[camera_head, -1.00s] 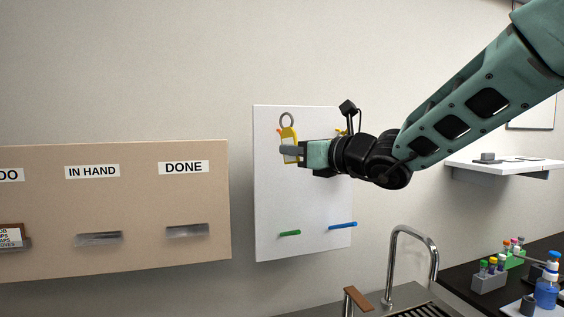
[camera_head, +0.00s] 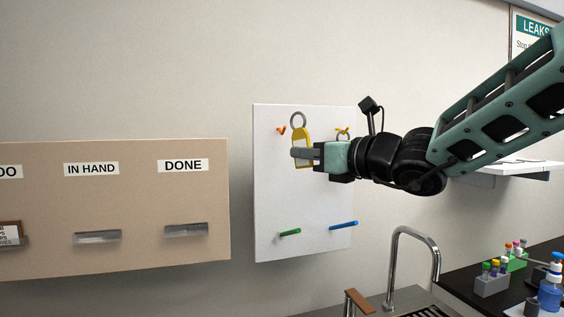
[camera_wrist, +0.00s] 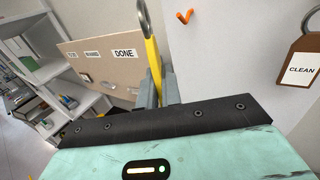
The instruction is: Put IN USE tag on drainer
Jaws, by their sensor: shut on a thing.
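My gripper (camera_head: 300,153) is shut on a yellow tag (camera_head: 303,137) with a metal ring on top. It holds the tag upright in front of the white board (camera_head: 315,205), apart from the orange hook (camera_head: 281,130). In the wrist view the yellow tag (camera_wrist: 152,52) shows edge-on between the fingers (camera_wrist: 158,92), so its writing cannot be read. A ribbed metal drainer surface (camera_head: 428,312) shows only partly at the bottom edge, by the sink tap.
A brown CLEAN tag (camera_wrist: 301,62) hangs at the right in the wrist view. Green (camera_head: 290,232) and blue (camera_head: 343,225) pegs jut from the board. A tall curved tap (camera_head: 396,262) and tube racks (camera_head: 491,284) stand lower right. A slotted tan board (camera_head: 130,235) is at left.

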